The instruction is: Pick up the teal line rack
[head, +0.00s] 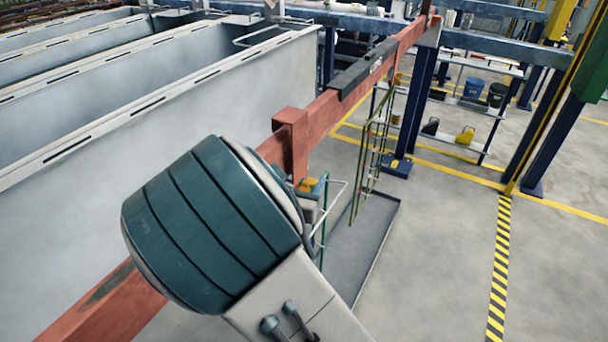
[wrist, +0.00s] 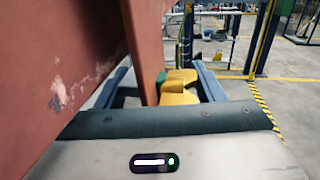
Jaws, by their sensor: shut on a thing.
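My gripper (head: 308,186) is just below a red block that hangs from the long red bar, mostly hidden behind my own arm in the head view. In the wrist view its yellow pads (wrist: 178,86) are shut against a small teal-green piece (wrist: 161,78), which I take to be the top of the teal line rack. In the head view a thin teal upright of the rack (head: 324,222) shows below the gripper, beside pale wire. The rest of the rack is hidden by my arm, and I cannot tell whether it still touches the bar.
The red bar (head: 330,108) runs diagonally overhead, close to my arm. Another green wire rack (head: 372,145) hangs farther along it. Pale tanks (head: 200,115) stand at left. A shallow grey tray (head: 365,235) lies below. The floor (head: 430,270) at right is open.

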